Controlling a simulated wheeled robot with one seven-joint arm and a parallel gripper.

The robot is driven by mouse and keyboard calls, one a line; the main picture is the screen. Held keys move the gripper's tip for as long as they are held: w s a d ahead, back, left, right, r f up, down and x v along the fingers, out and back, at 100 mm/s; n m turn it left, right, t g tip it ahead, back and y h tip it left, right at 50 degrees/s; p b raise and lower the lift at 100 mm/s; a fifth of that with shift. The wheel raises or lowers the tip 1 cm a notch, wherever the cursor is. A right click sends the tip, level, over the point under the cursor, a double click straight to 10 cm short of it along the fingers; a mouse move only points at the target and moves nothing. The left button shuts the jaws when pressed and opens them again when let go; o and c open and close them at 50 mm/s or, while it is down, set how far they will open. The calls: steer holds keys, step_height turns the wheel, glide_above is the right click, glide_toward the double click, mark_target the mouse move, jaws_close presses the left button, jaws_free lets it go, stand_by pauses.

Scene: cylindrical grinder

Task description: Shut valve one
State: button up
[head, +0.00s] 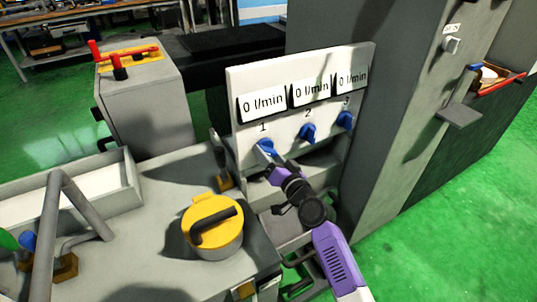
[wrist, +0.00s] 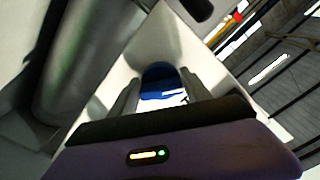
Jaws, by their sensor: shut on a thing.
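Valve one is a blue knob (head: 264,148) under the number 1 on a white panel (head: 300,125). Its display (head: 262,104) reads 0 l/min. My gripper (head: 270,163) reaches up to this knob from the lower right and is shut on it. In the wrist view the blue knob (wrist: 160,83) sits between the two grey fingers of my gripper (wrist: 160,95). The fingers hide the knob's sides, so its exact angle is hard to read. The valve two knob (head: 308,132) and the valve three knob (head: 345,121) are blue too, and their displays also read 0 l/min.
A yellow-lidded pot (head: 212,225) stands on the grey bench left of my arm. A grey machine column (head: 370,110) rises right of the panel. A cabinet (head: 145,100) with red levers stands at the back left. Green floor is open at the right.

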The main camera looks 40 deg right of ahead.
steer(key=m, duration=0.2)
steer(key=m+p, duration=0.1)
steer(key=m, duration=0.2)
steer(key=shift+r+m, duration=0.2)
steer(key=shift+m, duration=0.1)
steer(key=m+p, duration=0.1)
steer(key=m, duration=0.4)
steer(key=shift+a+r, duration=0.1)
stand_by(0.4)
steer(key=o, duration=1.3)
steer(key=v, duration=0.7)
steer(key=shift+s+a, duration=0.15)
steer(key=shift+s, duration=0.25)
